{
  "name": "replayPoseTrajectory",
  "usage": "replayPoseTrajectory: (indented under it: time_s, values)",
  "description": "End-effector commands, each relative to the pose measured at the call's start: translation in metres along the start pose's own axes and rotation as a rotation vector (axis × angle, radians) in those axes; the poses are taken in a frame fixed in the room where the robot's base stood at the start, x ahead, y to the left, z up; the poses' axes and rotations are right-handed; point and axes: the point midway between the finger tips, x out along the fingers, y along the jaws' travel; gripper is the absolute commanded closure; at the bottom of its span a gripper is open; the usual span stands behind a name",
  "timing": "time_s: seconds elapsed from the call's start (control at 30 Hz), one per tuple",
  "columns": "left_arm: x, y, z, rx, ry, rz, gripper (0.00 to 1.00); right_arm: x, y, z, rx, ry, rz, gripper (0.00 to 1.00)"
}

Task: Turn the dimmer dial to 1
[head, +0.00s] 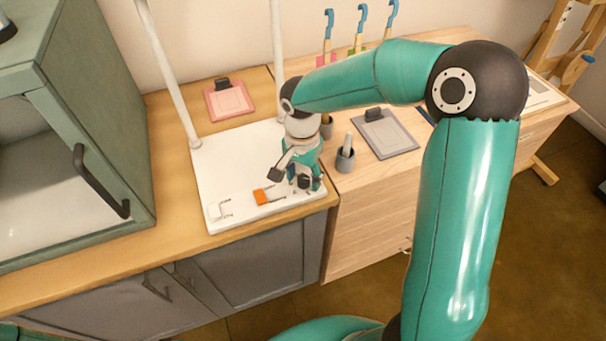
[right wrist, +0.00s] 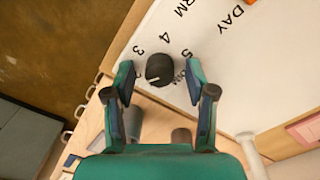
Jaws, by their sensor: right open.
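The dimmer dial (right wrist: 160,69) is a round black knob with a white pointer line, on a white panel (head: 235,155). In the right wrist view the pointer is toward the lower left. The printed 3, 4 and 5 show around the dial's upper side; no 1 is readable there. My right gripper (head: 303,184) is low over the panel's front right corner. In the right wrist view its open fingers (right wrist: 160,84) stand on either side of the dial, with gaps visible. In the head view the gripper largely covers the dial. My left gripper is not in view.
An orange switch (head: 261,196) and a white switch (head: 214,210) are left of the gripper on the panel. White posts (head: 168,75) rise from it. A pink clipboard (head: 229,100) lies behind.

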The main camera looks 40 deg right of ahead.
Motion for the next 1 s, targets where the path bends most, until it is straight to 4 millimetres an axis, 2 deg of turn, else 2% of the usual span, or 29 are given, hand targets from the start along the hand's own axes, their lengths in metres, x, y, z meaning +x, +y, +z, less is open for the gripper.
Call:
replayPoseTrajectory:
  time_s: [0.23,0.27,0.5,0.6,1.0]
  values:
    - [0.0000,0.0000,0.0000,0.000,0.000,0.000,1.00,0.0009,-0.0002,0.0000,0.000,0.000,0.000,0.44]
    - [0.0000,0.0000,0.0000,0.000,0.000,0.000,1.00,0.0008,-0.0002,0.0001,-0.001,0.000,0.000,0.48]
    - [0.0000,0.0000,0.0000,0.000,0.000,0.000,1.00,0.0006,-0.0004,0.0001,-0.001,0.000,0.000,0.88]
    - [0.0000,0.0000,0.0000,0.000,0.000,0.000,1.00,0.0005,-0.0005,0.0000,-0.001,0.000,-0.001,1.00]
    - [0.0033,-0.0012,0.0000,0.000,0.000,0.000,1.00,0.0008,-0.0009,-0.0001,-0.060,0.003,-0.003,1.00]
